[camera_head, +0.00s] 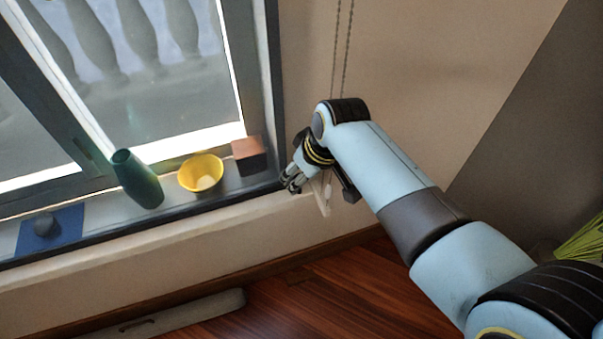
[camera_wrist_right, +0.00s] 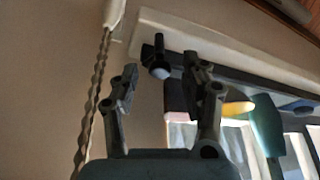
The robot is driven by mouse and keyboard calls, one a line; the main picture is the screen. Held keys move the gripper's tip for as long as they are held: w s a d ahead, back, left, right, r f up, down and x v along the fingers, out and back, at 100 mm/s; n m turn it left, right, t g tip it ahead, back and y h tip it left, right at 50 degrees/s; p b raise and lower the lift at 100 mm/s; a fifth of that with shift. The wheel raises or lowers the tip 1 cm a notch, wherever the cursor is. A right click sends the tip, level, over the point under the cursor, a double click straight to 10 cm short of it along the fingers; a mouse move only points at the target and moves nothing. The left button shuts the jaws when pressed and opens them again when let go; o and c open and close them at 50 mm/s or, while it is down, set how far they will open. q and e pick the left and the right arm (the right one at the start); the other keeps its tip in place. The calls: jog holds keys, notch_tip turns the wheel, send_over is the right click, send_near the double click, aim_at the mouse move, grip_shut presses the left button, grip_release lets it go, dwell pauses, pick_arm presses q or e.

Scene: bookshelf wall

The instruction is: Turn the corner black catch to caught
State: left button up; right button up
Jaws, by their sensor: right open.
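The black catch (camera_wrist_right: 158,52) shows in the right wrist view near the window frame's corner, a small dark piece with a pale rounded end. It appears between and beyond the fingertips of my right gripper (camera_wrist_right: 164,78). The gripper is open and I see nothing held in it; whether a finger touches the catch I cannot tell. In the head view my right gripper (camera_head: 291,182) is at the lower right corner of the window frame (camera_head: 272,90), and I cannot pick out the catch there. My left gripper is not in view.
On the sill stand a brown block (camera_head: 248,156), a yellow bowl (camera_head: 201,173), a green vase (camera_head: 137,179) and a dark round thing on a blue mat (camera_head: 62,236). A beaded cord (camera_head: 342,50) hangs right of the window, near a white fitting (camera_head: 321,195).

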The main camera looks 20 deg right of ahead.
grip_shut()
jog(key=shift+d+r+n+y+p, duration=0.15)
jog(key=shift+r+n+y+p, duration=0.15)
jog(key=shift+n+p, duration=0.55)
jog(key=shift+w+f+n+g+y+p, duration=0.1)
jog(key=shift+n+g+y+p, duration=0.1)
jog(key=shift+n, duration=0.3)
jog(key=shift+f+n+g+y+p, duration=0.1)
jog(key=shift+n+g, duration=0.1)
jog(key=shift+n, duration=0.25)
jog(key=shift+f+n, duration=0.1)
jog(key=shift+n, duration=0.4)
grip_release()
